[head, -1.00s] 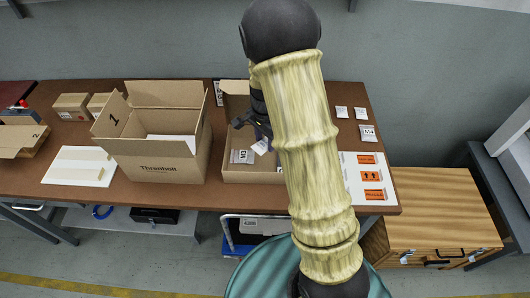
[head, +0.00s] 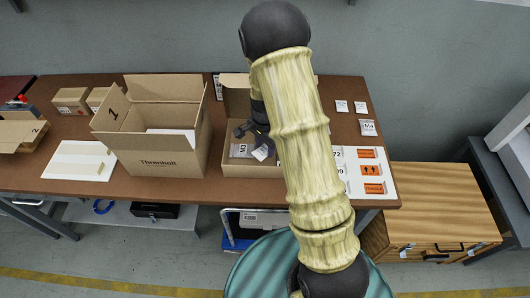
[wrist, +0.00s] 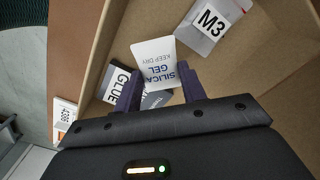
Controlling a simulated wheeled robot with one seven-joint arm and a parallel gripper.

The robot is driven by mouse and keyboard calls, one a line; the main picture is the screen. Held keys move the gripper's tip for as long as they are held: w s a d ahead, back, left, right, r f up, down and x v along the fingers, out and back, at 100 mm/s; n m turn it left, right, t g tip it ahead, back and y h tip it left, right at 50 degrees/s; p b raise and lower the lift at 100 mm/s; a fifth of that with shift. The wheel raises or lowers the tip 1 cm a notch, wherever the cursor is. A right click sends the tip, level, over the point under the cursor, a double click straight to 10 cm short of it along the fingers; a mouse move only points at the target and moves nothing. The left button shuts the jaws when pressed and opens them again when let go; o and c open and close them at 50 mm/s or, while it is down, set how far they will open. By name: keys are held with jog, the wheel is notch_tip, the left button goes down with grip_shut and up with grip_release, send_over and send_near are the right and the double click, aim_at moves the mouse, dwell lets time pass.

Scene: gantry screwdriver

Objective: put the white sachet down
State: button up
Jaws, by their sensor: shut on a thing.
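The white sachet (wrist: 154,58), printed SILICA GEL KEEP DRY, is pinched between the two dark fingers of my gripper (wrist: 160,85) in the wrist view. In the head view my gripper (head: 252,132) is over the open cardboard box, and the sachet (head: 262,152) shows just below it. The box (head: 250,171) holds a grey M3 bag (wrist: 210,22) and a dark packet marked GLUE (wrist: 117,82). Another grey packet is partly hidden behind the sachet. I cannot tell whether the sachet touches the box floor.
A large Threnholt carton (head: 160,160) stands close to the left. A white board (head: 80,160) lies further left. A white sheet with orange labels (head: 370,170) is on the right, with small bags such as M4 (head: 368,127) behind it. My arm hides part of the table.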

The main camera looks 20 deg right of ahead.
aim_at(265, 149)
jog(key=shift+f, duration=0.1)
jog(key=shift+f, duration=1.75)
jog(key=shift+f, duration=0.15)
jog(key=o, duration=1)
jog(key=shift+c, duration=0.2)
notch_tip(265, 149, up, 12)
jog(key=shift+r, duration=0.2)
